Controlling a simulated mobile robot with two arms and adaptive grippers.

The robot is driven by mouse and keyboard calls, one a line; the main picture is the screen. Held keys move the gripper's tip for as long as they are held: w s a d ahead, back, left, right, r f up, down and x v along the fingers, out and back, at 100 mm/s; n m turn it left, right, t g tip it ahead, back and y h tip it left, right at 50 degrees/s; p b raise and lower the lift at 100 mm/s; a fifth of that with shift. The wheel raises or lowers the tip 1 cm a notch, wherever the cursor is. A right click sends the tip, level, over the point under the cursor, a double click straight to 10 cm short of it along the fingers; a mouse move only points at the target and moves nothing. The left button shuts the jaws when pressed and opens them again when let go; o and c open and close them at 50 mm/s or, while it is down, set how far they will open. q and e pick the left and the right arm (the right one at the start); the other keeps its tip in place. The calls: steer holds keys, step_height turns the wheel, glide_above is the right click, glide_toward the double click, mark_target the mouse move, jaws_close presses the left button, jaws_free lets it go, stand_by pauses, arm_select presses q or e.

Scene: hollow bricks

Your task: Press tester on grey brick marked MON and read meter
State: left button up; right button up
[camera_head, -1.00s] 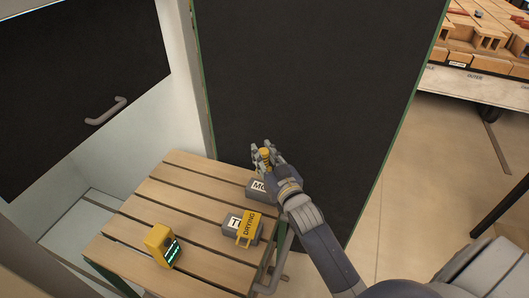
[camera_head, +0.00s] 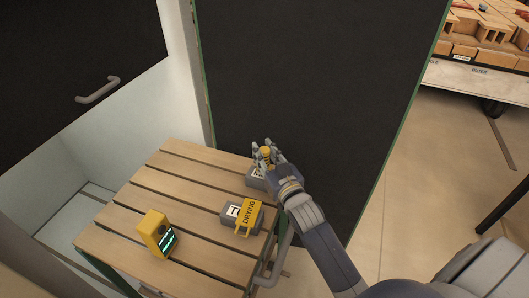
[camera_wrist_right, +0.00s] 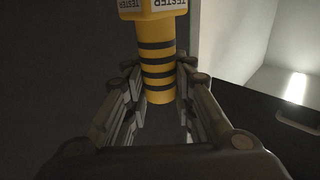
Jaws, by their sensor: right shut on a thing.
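My right gripper (camera_head: 266,157) is shut on the yellow tester (camera_head: 265,153). In the right wrist view the tester (camera_wrist_right: 158,65) is yellow with black bands, with TESTER printed upside down on its wide end. A grey brick with a white label (camera_head: 256,178) lies at the table's far right corner, just below the gripper, which partly hides it. Its label is mostly covered. I cannot tell whether the tester touches it. The yellow meter (camera_head: 154,231) stands on the table with its screen lit; the text is too small to read. My left gripper is not in view.
The slatted wooden table (camera_head: 175,190) has free room at its left and middle. Another labelled grey brick (camera_head: 229,216) carries a yellow DRYING tag (camera_head: 249,217). A large dark panel (camera_head: 310,90) stands behind. A rack of bricks (camera_head: 485,45) is at upper right.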

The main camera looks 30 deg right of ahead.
stand_by(0.3)
steer(key=shift+f+b, duration=0.3)
steer(key=shift+f, duration=0.25)
stand_by(0.8)
step_height(320, 180, up, 7)
steer(key=p, duration=0.7)
steer(key=shift+r, duration=0.2)
steer(key=shift+f, duration=0.1)
stand_by(1.1)
